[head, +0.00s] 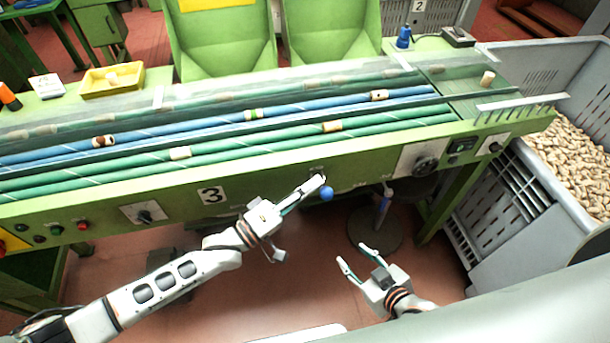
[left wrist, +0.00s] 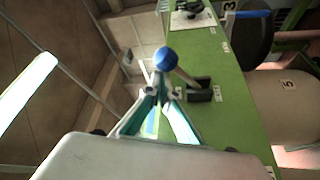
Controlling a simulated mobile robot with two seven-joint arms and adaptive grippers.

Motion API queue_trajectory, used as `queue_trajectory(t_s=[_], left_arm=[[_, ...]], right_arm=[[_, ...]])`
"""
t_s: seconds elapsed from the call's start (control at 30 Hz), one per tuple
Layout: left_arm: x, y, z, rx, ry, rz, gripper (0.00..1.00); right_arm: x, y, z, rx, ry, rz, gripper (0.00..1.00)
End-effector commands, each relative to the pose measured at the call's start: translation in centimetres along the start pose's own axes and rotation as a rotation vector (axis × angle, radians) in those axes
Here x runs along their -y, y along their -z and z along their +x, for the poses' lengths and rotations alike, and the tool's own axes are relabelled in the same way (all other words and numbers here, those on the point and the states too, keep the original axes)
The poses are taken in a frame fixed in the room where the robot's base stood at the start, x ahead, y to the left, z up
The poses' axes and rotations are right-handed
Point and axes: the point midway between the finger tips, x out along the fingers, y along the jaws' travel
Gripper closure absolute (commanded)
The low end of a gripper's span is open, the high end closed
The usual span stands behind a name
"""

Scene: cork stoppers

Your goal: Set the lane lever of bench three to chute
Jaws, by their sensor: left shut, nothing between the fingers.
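The lane lever's blue ball knob (head: 327,194) sticks out from that panel. In the left wrist view the knob (left wrist: 165,59) sits on a grey rod (left wrist: 185,76) that leans out of a dark bracket (left wrist: 200,90). My left gripper (head: 320,180) is shut and empty, its fingertips (left wrist: 160,84) close beside the knob; I cannot tell if they touch. Small labels near the lever are unreadable. My right gripper (head: 353,255) is open and empty, below the bench front.
Several knobs and buttons sit along the front panel, including a dark rotary knob (head: 425,165) right of the lever. A grey crate (head: 530,205) of corks is at the right. The red floor before the bench is mostly clear.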

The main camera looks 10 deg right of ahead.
Motion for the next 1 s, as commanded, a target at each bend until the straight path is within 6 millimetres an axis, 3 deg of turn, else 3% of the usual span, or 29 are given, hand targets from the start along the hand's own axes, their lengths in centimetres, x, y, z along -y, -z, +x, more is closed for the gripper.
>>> queue_trajectory(t_s=[0.47, 1.0], left_arm=[[0.0, -0.5, -0.2, -0.001, -0.002, 0.001, 1.0], [0.5, -1.1, -0.5, 0.0, -0.039, 0.081, 1.0]], right_arm=[[0.0, 0.1, 0.0, -0.001, 0.0, 0.001, 0.6], [0.3, -1.6, 0.8, 0.005, 0.002, 0.003, 0.6]])
